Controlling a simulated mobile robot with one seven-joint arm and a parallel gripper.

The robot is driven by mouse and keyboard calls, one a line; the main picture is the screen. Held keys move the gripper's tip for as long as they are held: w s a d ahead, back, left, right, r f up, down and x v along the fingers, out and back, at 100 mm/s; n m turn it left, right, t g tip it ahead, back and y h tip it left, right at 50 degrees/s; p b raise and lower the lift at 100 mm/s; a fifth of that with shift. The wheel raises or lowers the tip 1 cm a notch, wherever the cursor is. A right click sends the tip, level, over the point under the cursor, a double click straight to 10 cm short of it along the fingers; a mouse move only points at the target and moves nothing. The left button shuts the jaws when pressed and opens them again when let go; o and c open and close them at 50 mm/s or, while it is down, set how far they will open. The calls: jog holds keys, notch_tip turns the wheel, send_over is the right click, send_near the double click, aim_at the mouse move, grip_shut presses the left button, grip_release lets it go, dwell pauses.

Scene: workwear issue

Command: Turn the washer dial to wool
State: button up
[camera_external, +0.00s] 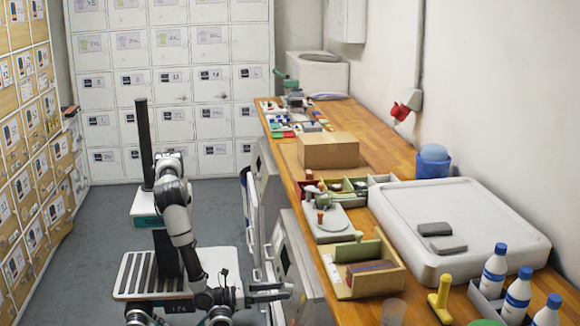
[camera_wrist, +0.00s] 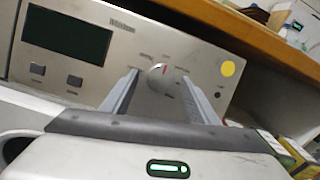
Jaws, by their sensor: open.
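The washer's control panel (camera_wrist: 120,75) fills much of the wrist view, tilted in the picture. Its round silver dial (camera_wrist: 158,77) has a red mark near the top and small labels around it, too blurred to read. My gripper (camera_wrist: 160,78) is open, with one finger on each side of the dial. I cannot tell whether the fingers touch it. In the external view my gripper (camera_external: 272,291) is low, at the front of the nearer machine (camera_external: 296,272) under the bench. The dial does not show there.
The panel also has a dark display (camera_wrist: 67,34), two buttons and a yellow round sticker (camera_wrist: 227,68). A wooden bench (camera_external: 375,155) runs above the machines, holding trays, a cardboard box (camera_external: 328,151) and bottles. Grey floor (camera_external: 215,215) is clear behind my base, towards the lockers.

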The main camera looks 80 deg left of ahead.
jog(key=c, duration=1)
jog(key=shift+c, duration=0.2)
